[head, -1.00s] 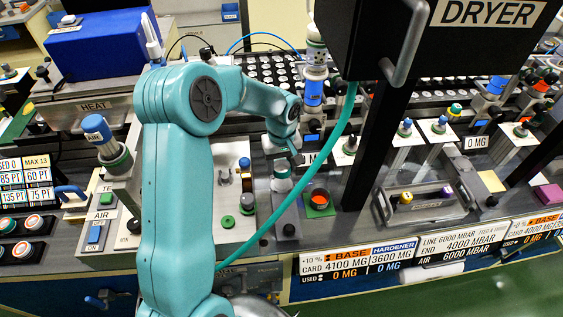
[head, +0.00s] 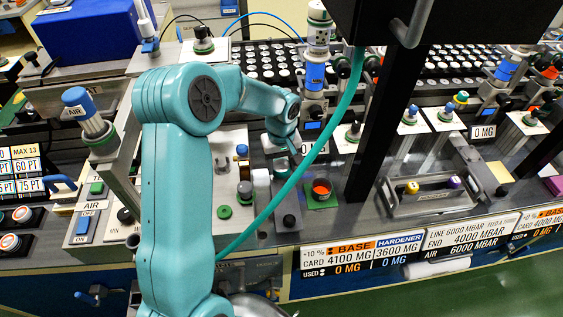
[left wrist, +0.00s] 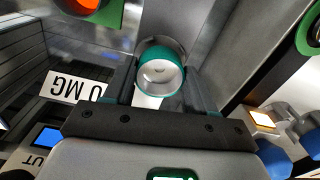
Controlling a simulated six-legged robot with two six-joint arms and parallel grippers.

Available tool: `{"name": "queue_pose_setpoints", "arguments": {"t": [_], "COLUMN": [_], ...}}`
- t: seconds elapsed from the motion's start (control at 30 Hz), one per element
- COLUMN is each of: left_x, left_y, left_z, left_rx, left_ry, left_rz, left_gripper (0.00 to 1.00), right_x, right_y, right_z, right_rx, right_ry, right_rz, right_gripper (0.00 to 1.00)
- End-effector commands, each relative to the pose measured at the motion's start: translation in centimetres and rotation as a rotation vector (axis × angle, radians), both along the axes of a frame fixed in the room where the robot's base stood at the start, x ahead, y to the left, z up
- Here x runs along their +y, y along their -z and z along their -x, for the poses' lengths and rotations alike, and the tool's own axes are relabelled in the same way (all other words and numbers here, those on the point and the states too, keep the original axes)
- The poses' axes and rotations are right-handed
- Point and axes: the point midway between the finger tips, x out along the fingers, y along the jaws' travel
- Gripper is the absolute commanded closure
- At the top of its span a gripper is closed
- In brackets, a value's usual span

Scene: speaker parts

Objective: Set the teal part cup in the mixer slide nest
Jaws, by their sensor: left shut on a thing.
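The teal part cup (left wrist: 161,72), a teal ring with a pale inside, sits between the two fingers of my left gripper (left wrist: 162,88) in the left wrist view. The gripper is shut on it. In the head view my left gripper (head: 286,158) hangs above the mixer station, and the cup is hard to make out there. A narrow grey slide with a black knob (head: 289,221) lies just below it. A grey metal strip shows behind the cup in the left wrist view. I cannot tell the nest itself or whether the cup touches it. My right gripper is not in view.
Knobs, including a green one (head: 224,212), stand to the left.

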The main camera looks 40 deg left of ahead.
Motion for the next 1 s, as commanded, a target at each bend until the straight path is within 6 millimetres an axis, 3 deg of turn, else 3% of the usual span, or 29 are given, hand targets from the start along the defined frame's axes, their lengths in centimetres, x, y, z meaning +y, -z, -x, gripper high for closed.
{"name": "queue_pose_setpoints", "arguments": {"t": [1.0], "left_x": [-0.01], "left_y": [-0.12], "left_z": [0.08], "left_rx": [-0.001], "left_ry": [0.0], "left_rz": [0.0], "left_gripper": [0.82], "right_x": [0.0], "right_y": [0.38], "right_z": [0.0], "right_rx": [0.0], "right_ry": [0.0], "right_rz": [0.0], "right_gripper": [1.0]}}
